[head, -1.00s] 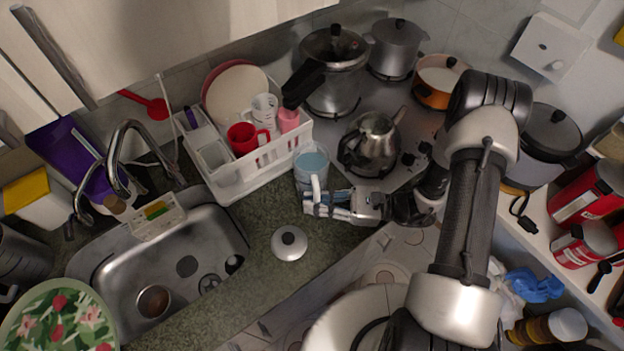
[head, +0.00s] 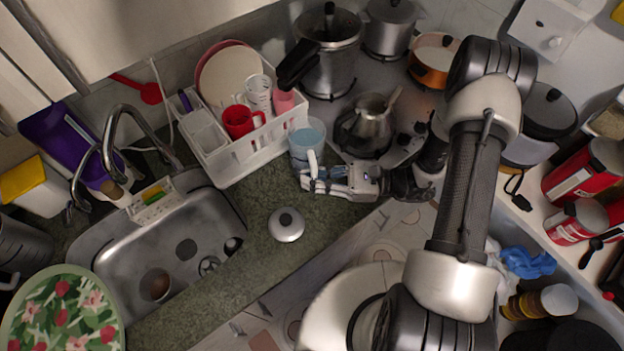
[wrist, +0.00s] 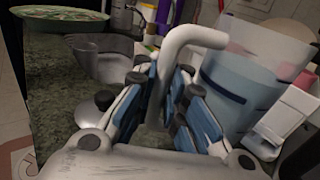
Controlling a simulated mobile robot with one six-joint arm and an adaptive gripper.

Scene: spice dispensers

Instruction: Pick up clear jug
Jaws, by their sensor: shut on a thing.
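The clear jug (head: 307,138) has a bluish lower body and a white handle.
A white dish rack (head: 255,150) with cups and plates stands close left of the jug. A round lid (head: 286,225) lies on the counter in front, near the sink (head: 185,255).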

